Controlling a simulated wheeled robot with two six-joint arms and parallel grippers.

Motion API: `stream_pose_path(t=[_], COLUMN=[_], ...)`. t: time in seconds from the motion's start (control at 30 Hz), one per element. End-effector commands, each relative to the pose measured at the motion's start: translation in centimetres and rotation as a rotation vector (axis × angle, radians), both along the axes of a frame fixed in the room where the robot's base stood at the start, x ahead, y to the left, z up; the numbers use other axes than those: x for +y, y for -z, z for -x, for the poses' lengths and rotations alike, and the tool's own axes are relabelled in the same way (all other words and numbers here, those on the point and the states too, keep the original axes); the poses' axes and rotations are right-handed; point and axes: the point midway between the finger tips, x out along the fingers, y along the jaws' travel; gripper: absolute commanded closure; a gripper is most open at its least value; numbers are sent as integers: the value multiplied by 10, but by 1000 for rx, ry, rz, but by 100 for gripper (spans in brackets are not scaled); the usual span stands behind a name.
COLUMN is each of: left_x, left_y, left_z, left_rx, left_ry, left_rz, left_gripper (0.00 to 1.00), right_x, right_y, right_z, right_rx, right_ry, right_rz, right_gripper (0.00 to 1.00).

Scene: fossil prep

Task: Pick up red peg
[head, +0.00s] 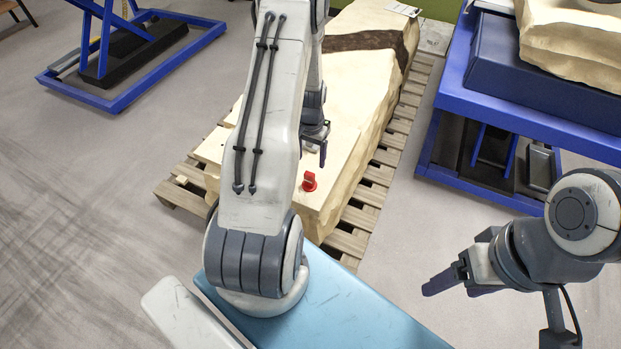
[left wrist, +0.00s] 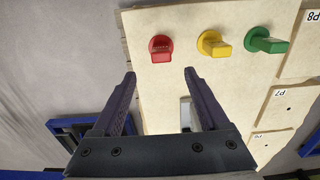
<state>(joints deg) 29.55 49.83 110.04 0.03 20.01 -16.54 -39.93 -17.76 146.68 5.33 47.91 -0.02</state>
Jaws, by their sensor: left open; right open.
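The red peg (head: 309,181) stands on the near end of a pale stone slab (head: 345,105). In the left wrist view the red peg (left wrist: 161,48) shows a round base with a raised grip, beyond and between my fingertips. My left gripper (left wrist: 160,76) is open and empty, apart from the peg. In the head view my left gripper (head: 316,150) hangs over the slab just behind the peg, partly hidden by my arm. My right gripper (head: 445,285) is over the floor at the lower right, with nothing seen in it.
A yellow peg (left wrist: 213,43) and a green peg (left wrist: 266,41) stand to the right of the red one. Labelled panels (left wrist: 286,104) lie beside them. The slab rests on a wooden pallet (head: 380,172). A blue lift table (head: 455,75) stands to the right, with floor between.

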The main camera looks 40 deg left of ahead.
Motion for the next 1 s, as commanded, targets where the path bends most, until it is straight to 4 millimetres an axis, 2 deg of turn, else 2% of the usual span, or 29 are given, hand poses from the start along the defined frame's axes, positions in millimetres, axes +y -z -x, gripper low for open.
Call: stream_pose_path(t=[0.3,0.57,0.8,1.0], left_x=[3,2,1,1], left_y=[48,67,100,108], left_z=[2,3,4,4], left_rx=[5,5,4,2], left_ry=[-8,-7,-7,-8], left_rz=[2,2,2,0], left_gripper=[22,22,22,22], right_x=[0,0,0,0], right_y=[-6,-13,-21,-22], right_z=[0,0,0,0], right_rx=[0,0,0,0], right_ry=[0,0,0,0], right_rz=[0,0,0,0], right_gripper=[28,28,28,28])
